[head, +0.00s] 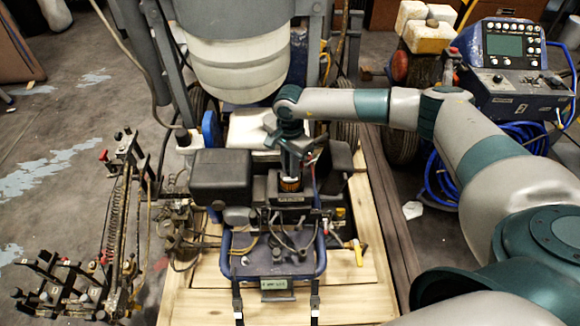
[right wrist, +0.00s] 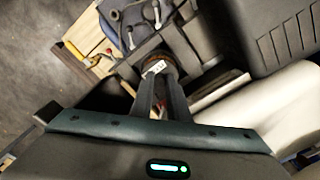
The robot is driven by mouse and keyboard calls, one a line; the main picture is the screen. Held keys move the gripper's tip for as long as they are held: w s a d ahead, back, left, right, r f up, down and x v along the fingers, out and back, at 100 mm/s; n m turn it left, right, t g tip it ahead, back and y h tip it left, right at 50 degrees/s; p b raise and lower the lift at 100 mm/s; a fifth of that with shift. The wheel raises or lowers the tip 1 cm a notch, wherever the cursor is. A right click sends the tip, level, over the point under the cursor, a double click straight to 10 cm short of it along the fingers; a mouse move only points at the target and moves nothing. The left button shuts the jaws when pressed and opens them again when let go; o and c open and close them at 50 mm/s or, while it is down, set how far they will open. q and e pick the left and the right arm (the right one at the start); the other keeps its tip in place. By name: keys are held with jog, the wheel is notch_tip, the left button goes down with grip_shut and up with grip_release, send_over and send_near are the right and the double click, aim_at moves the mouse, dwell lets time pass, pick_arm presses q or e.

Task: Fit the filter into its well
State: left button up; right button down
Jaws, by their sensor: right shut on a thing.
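My right gripper (head: 290,168) points down over the engine of the line striper (head: 265,225) and is shut on the filter. The filter (head: 289,184) shows as a small dark cylinder with an orange-brown band. In the right wrist view the right gripper's two fingers (right wrist: 161,95) converge on the filter (right wrist: 157,62), which has a white label. The filter is at or just above a dark block on the engine. I cannot make out the well, and I cannot tell whether the filter touches it. My left gripper is not in view.
A black box-shaped cover (head: 222,175) stands left of the gripper. A white tank (head: 235,70) rises behind. A blue tubular frame (head: 322,262) and a yellow-handled valve (head: 358,252) lie in front, over wooden boards (head: 375,290). A control box (head: 515,95) stands at the right.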

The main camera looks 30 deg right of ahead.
jog(key=shift+f+b, duration=0.35)
jog(key=shift+f, duration=0.15)
jog(key=c, duration=1.3)
grip_release()
jog(key=shift+r, duration=0.15)
jog(key=shift+r+p, duration=1.75)
jog(key=shift+r, duration=1.7)
